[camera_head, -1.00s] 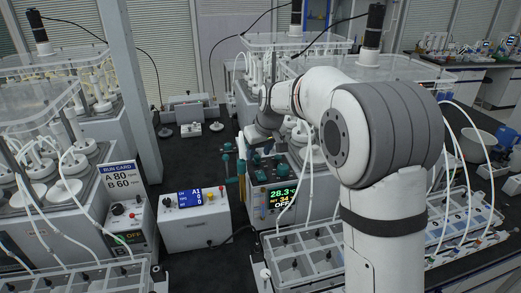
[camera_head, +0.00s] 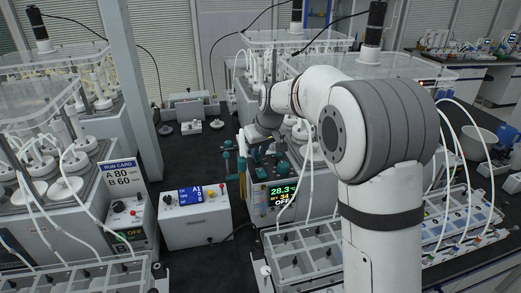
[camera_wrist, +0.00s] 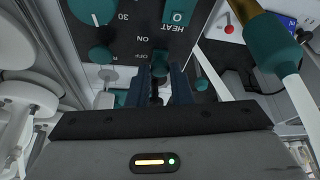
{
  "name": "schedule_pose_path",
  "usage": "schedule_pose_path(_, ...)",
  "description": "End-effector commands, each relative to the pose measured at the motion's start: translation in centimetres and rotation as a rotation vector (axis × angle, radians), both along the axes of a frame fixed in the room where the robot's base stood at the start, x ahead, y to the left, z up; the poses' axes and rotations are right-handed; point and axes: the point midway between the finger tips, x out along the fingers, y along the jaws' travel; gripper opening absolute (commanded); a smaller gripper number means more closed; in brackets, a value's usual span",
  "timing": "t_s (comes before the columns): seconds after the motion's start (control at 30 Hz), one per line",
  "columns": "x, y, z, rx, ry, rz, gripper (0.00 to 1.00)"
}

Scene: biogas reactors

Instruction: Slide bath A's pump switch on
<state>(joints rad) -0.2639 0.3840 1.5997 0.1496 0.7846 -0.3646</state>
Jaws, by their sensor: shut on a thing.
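A bath control unit (camera_head: 257,203) shows a green 28.3 readout (camera_head: 283,191), with "34" and "OFF" below it. In the wrist view, its dark panel (camera_wrist: 122,52) has "ON" and "OFF" marks beside a small slide switch (camera_wrist: 158,68). My gripper (camera_wrist: 158,86) is shut on this switch's knob. The fingers hide part of the knob and its slot, so I cannot tell its exact position. In the head view, my arm reaches over the unit's top and my fingertips are hard to make out.
A teal knob (camera_wrist: 101,54) and a HEAT rocker (camera_wrist: 178,17) sit close to my fingers. A teal-capped valve or tube (camera_wrist: 272,48) stands close on the right. A white box (camera_head: 195,219) and the run card (camera_head: 122,174) are left of the unit.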

Motion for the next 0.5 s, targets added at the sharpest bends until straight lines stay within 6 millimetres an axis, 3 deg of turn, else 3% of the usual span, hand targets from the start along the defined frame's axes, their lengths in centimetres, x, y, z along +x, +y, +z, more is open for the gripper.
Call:
schedule_pose_path(0.27, -0.2, -0.1, -0.1, 0.0, -0.001, -0.001, 0.0)
schedule_pose_path(0.5, -2.1, -0.7, -0.2, 0.0, -0.001, -0.001, 0.0)
